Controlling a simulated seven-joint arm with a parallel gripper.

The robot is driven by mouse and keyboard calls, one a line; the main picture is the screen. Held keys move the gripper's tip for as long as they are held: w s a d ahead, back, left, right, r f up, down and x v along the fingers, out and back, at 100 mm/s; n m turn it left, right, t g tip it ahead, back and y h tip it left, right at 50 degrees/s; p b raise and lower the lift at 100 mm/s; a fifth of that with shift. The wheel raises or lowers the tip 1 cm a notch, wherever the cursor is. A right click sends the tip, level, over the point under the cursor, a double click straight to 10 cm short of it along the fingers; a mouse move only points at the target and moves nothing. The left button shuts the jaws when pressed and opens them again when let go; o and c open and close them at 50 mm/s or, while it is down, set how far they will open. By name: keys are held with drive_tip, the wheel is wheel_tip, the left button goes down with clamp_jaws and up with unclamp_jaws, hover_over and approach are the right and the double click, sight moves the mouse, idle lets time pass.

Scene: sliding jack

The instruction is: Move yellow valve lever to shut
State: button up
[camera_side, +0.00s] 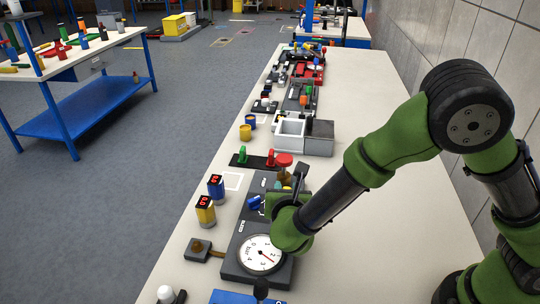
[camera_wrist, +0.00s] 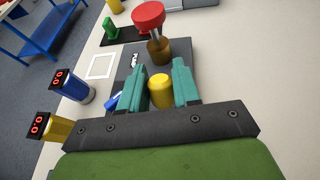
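The yellow valve part (camera_wrist: 160,92) shows in the wrist view as a short, rounded yellow piece, between the two teal fingers of my gripper (camera_wrist: 161,78). It fills most of the gap, and I cannot tell whether the fingers press on it. In the side view my gripper (camera_side: 298,186) is low over the dark panel (camera_side: 233,262), and its fingertips and the yellow part are mostly hidden. A blue lever (camera_wrist: 113,101) is just left of the fingers. The rest of the yellow lever and its shut marking are hidden.
A red knob (camera_wrist: 149,16) on a brass-coloured stem stands beyond the fingers. A round white gauge (camera_side: 262,253) is on the panel's near end. Blue (camera_side: 216,190) and yellow (camera_side: 206,212) display cylinders stand to the left. The bench right of the panel is clear.

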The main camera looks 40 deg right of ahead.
clamp_jaws()
drive_tip(key=shift+a, duration=0.1)
drive_tip(key=shift+s+a+r+t+h, duration=0.3)
drive_tip(key=shift+s+a+t+h, duration=0.3)
drive_tip(key=shift+t+h, duration=0.45)
drive_tip(key=shift+o, duration=2.4)
unclamp_jaws()
drive_tip(key=shift+v, duration=3.75)
drive_tip(key=shift+c, duration=0.3)
